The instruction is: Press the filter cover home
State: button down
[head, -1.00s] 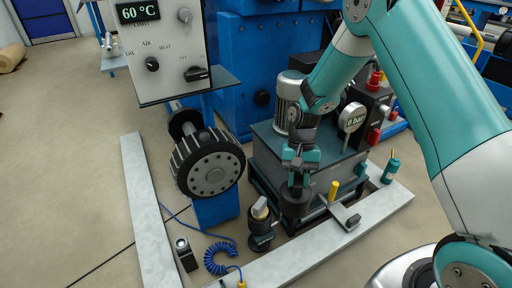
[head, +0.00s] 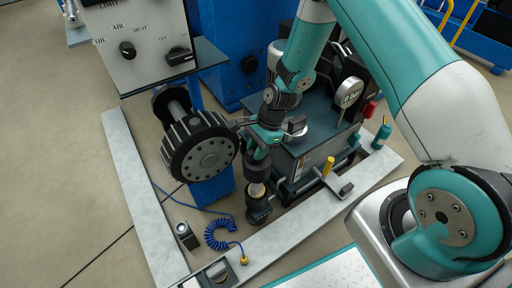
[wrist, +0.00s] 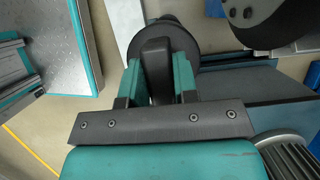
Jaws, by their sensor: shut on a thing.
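My gripper (head: 260,152) is shut on the dark filter cover (head: 257,171). In the wrist view my gripper (wrist: 157,78) has its two teal fingers on either side of the raised black grip of the round cover (wrist: 185,38). In the head view the cover is above the upright black filter housing (head: 259,212). A pale filter element (head: 256,190) shows between cover and housing. I cannot tell whether the cover touches the element. The housing is hidden behind the cover in the wrist view.
A large black ribbed wheel (head: 203,160) stands close to the left of my gripper. A dark tank (head: 306,157) with a gauge (head: 349,92) is close on the right. A yellow-handled valve (head: 328,166), a coiled blue hose (head: 217,234) and a pale floor frame (head: 300,222) lie around the housing.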

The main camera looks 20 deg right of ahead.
jog(key=shift+r, duration=0.15)
jog(key=shift+a+f+b, duration=0.1)
jog(key=shift+f+b, duration=0.95)
jog(key=shift+f, duration=1.3)
jog(key=shift+f+b, duration=1.85)
jog(key=shift+f, duration=2.4)
dwell(1.2)
